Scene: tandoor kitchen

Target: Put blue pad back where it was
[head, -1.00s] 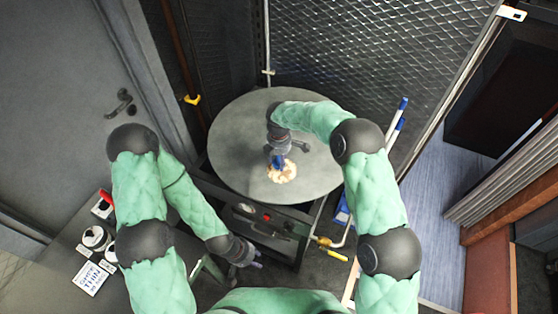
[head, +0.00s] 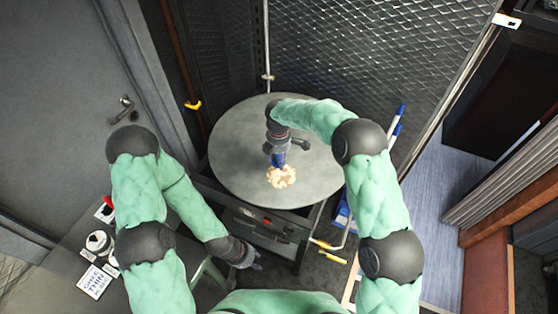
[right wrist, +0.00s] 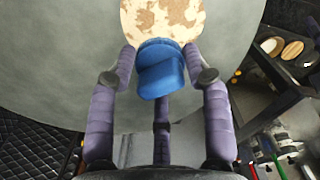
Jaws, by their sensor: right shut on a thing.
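The blue pad (right wrist: 160,72) is between the purple fingers of my right gripper (right wrist: 160,58) in the right wrist view, and the gripper is shut on it. In the head view my right gripper (head: 279,160) is over the round grey top, at the upper edge of a brown-spotted flatbread (head: 281,178). The flatbread also shows just beyond the pad in the right wrist view (right wrist: 165,18); I cannot tell whether the pad touches it. My left gripper (head: 247,258) is low, in front of the round top, with no object visible in it; its fingers are too small to judge.
The round grey top (head: 235,150) is mostly bare around the flatbread. A side counter (head: 70,245) at left holds a white container (head: 98,241) and a printed card (head: 95,281). Blue-and-white handles (head: 397,125) stand at the right of the top. A mesh wall (head: 370,60) is behind.

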